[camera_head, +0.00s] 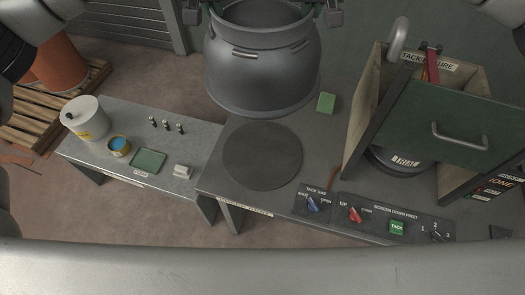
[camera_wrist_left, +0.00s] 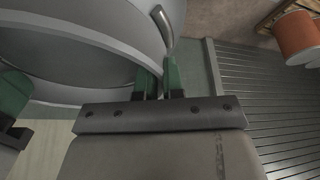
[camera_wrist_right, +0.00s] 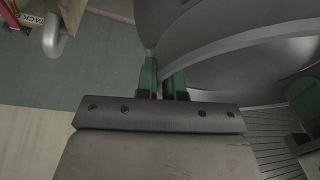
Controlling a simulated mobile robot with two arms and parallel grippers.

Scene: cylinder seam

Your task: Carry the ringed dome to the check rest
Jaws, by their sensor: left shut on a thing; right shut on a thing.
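The ringed dome (camera_head: 262,70) is a large grey metal vessel with an open, dark top, held up at the top middle of the head view. My left gripper (camera_head: 203,5) is shut on its left side, and my right gripper (camera_head: 322,5) is shut on its right side. In the left wrist view the green fingers (camera_wrist_left: 160,80) close at the dome's edge, near a curved metal handle. In the right wrist view the green fingers (camera_wrist_right: 164,80) also close at the edge. A dark round disc (camera_head: 262,157) lies bare on the bench; whether it is the check rest I cannot tell.
A green-fronted tack fixture (camera_head: 440,120) with a dark cylinder (camera_head: 395,160) inside stands right. A control panel (camera_head: 375,218) lines the bench front. A lower left table (camera_head: 110,128) holds a white canister and small items.

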